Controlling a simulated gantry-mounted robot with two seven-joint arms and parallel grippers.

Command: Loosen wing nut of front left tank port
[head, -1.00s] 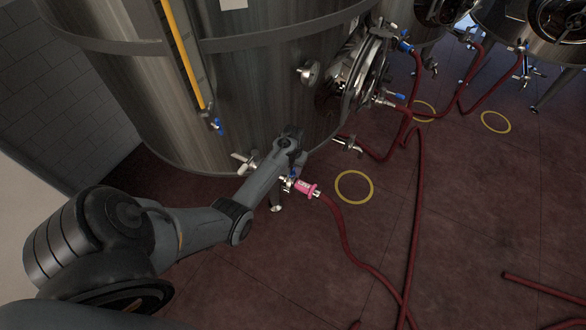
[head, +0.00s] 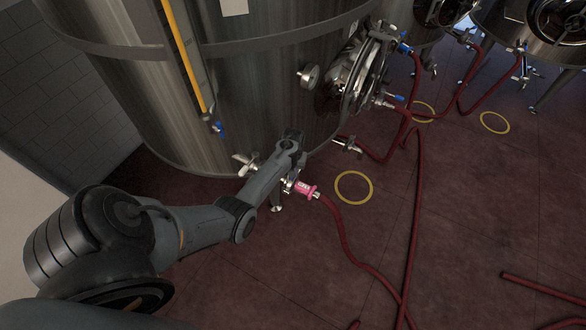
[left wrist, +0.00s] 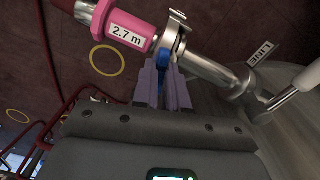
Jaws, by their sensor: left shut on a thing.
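The front left tank (head: 250,110) is a large steel cylinder. At its base, a pink hose end (head: 305,189) with a red hose meets the port by a metal clamp. In the left wrist view the pink hose end (left wrist: 120,28) reads "2.7 m", and the steel clamp (left wrist: 172,38) joins it to the port pipe (left wrist: 215,72), labelled "LINE". My left gripper (left wrist: 163,78) is shut on the blue wing nut (left wrist: 162,60), just below the clamp. In the head view my arm hides most of the gripper and the nut. My right gripper is out of view.
A white-handled valve (head: 245,163) sits left of my left wrist. Red hoses (head: 415,220) lie across the dark red floor. A yellow floor ring (head: 353,187) lies right of the pink hose end. More tanks stand at the back right.

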